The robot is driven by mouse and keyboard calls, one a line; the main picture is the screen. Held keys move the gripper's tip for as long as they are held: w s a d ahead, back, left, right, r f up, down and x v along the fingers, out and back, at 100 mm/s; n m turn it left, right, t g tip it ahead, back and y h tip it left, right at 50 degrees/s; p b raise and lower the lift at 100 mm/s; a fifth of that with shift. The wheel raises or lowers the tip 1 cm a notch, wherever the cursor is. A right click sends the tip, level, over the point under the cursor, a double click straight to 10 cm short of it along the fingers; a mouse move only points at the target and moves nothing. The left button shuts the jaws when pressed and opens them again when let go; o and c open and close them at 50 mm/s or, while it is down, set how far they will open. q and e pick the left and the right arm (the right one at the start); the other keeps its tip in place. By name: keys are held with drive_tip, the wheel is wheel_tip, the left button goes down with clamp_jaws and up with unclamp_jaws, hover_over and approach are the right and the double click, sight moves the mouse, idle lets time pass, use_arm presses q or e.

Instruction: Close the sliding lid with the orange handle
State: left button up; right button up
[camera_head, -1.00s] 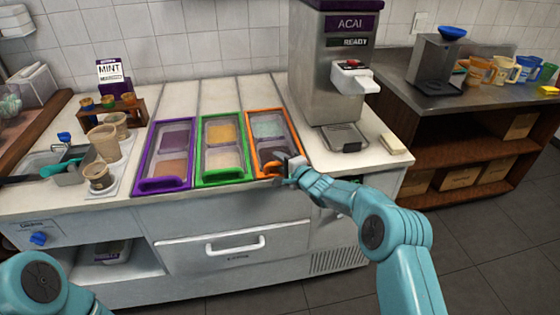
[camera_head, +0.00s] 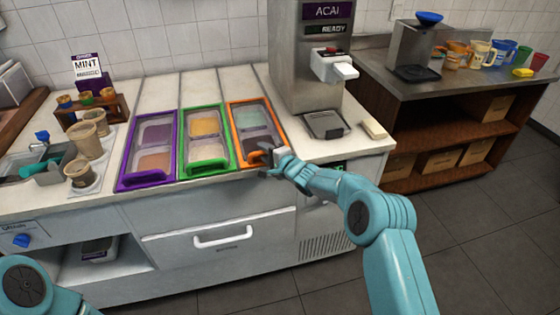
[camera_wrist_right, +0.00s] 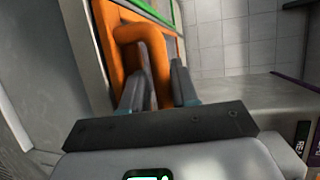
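The lid with the orange frame (camera_head: 238,128) is the rightmost of three framed glass lids on the counter, with toppings showing through it. Its orange handle (camera_head: 257,158) is at the front end, partly hidden by my right gripper (camera_head: 274,155). In the right wrist view the orange handle (camera_wrist_right: 150,45) runs between the two fingers of my right gripper (camera_wrist_right: 158,90). The fingers sit close against both sides of the handle, with little or no gap showing. My left gripper is not in view; only a part of my left arm shows at the lower left.
Green (camera_head: 182,142) and purple (camera_head: 124,155) framed lids lie to the left. The acai machine (camera_head: 300,75) stands behind right, with a drip tray (camera_head: 325,125) in front. Cups (camera_head: 82,172) stand at the left. The counter's front edge is just below the lids.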

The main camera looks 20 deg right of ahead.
drive_tip(key=b+v, duration=0.1)
drive_tip(key=v, duration=1.5)
drive_tip(key=shift+b, duration=0.4)
drive_tip(key=s+a+f+g+h, duration=0.1)
drive_tip(key=s+a+f+g, duration=0.25)
drive_tip(key=s+f, duration=0.5)
drive_tip(key=s+a+f+g, duration=0.3)
drive_tip(key=s+a+f, duration=0.25)
drive_tip(key=f, duration=0.65)
drive_tip(key=s+f+n+g, duration=0.2)
drive_tip(key=s+n, duration=0.2)
drive_tip(key=s, duration=0.3)
drive_tip(key=s+f+n+g, duration=0.2)
drive_tip(key=s+n+g, duration=0.1)
drive_tip(key=s, duration=0.4)
drive_tip(key=s+f+n+g+h, duration=0.1)
drive_tip(key=s+f+n+g, duration=0.1)
drive_tip(key=s+n, duration=0.3)
drive_tip(key=shift+s+a+f+g, duration=0.25)
drive_tip(key=shift+s+f+g, duration=0.15)
drive_tip(key=shift+s, duration=1.15)
